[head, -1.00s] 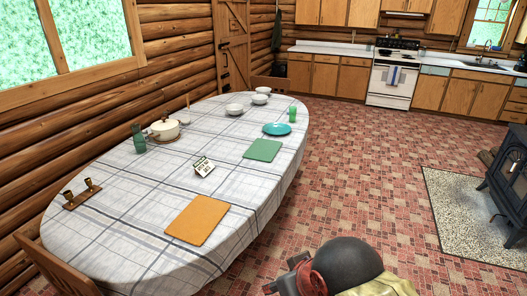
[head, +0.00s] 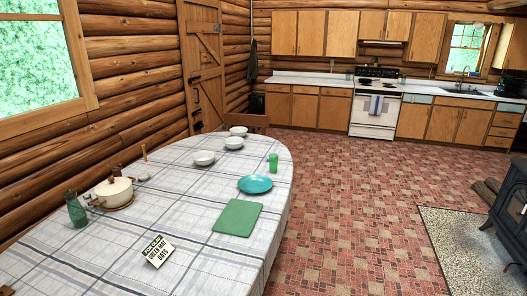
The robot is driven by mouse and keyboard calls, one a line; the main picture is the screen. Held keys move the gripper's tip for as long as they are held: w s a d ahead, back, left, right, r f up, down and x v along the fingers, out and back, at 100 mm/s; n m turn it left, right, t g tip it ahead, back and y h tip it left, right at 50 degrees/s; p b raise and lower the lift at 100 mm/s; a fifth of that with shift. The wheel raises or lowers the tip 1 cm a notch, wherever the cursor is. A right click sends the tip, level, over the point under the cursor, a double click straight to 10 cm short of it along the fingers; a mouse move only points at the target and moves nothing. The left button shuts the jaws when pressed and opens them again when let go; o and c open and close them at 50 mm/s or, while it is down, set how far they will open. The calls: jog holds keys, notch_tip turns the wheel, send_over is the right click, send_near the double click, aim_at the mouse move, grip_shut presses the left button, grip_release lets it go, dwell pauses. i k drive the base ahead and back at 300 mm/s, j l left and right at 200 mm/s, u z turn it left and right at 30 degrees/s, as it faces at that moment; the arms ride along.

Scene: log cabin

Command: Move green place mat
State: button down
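The green place mat (head: 238,217) lies flat on the oval table, near its right edge, in the head view. The table wears a white plaid cloth (head: 200,262). A teal plate (head: 255,184) lies just beyond the mat, with a green cup (head: 273,162) behind it. A small lettered card (head: 159,251) stands to the left of the mat and nearer to me. My gripper is not in view.
White bowls (head: 204,158) sit toward the table's far end. A white pot (head: 114,193) and a green bottle (head: 76,209) stand on the left. The tiled floor (head: 350,215) right of the table is clear. A black stove (head: 509,215) stands at the far right.

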aim_at(239, 217)
jog(key=i+l+z, duration=0.1)
jog(key=i, duration=0.95)
jog(key=i+l+z, duration=0.1)
jog(key=i, duration=0.9)
jog(key=i+l+u, duration=0.1)
jog(key=i+u, duration=0.2)
jog(key=i, duration=0.15)
jog(key=i+l+u, duration=0.55)
jog(key=i, duration=0.25)
